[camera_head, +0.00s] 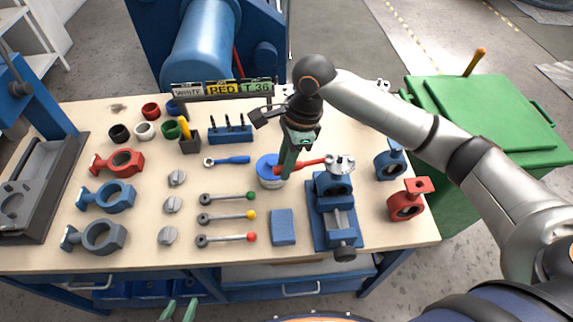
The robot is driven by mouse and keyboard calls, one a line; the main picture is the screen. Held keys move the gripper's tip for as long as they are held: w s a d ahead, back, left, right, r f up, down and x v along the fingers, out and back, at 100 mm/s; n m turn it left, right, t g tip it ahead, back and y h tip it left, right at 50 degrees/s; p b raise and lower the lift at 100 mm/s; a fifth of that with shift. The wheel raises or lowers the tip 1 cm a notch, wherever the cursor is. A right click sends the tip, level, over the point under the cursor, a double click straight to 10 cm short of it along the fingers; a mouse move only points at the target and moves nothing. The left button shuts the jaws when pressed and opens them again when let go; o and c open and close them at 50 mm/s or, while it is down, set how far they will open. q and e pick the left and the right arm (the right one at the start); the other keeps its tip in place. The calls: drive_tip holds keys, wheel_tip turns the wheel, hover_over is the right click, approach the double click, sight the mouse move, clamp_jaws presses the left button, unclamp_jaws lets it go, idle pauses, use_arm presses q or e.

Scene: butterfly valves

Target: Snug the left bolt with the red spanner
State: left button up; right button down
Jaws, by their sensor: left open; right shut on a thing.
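The red spanner (312,162) is held in my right gripper (284,172), which is shut on its handle. The spanner points right, its far end at the left side of the silver flange top (341,162) of a blue valve (333,184). The valve sits upright in the blue vise (338,222). The bolts on the flange are very small here; I cannot tell whether the spanner jaw is around the left bolt or only beside it. My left gripper (178,312) is open and empty at the bottom edge, in front of the workbench.
Lever handles (228,217), discs and valve bodies (106,197) fill the left of the workbench (260,260). A blue block (283,227) lies left of the vise.

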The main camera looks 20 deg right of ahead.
drive_tip(key=shift+w+d+m+t, duration=0.15)
drive_tip(key=shift+w+m+t, duration=0.1)
drive_tip(key=shift+w+m, duration=0.65)
drive_tip(key=shift+w+d+m+t, duration=0.15)
drive_tip(key=shift+w+m+t, duration=0.1)
drive_tip(key=shift+w+m, duration=0.65)
drive_tip(key=shift+s, duration=0.1)
drive_tip(key=shift+w+d+m, duration=0.2)
drive_tip(key=shift+w+m, duration=0.25)
drive_tip(key=shift+m, duration=0.25)
drive_tip(key=shift+w+d+r+m+t, duration=0.1)
drive_tip(key=shift+w+d+m+t, duration=0.2)
drive_tip(key=shift+w+m, duration=0.25)
drive_tip(key=shift+w+d+m, duration=0.35)
drive_tip(key=shift+w+m, duration=0.05)
drive_tip(key=shift+m, duration=0.25)
drive_tip(key=shift+w+h, duration=0.1)
drive_tip(key=shift+h, duration=0.2)
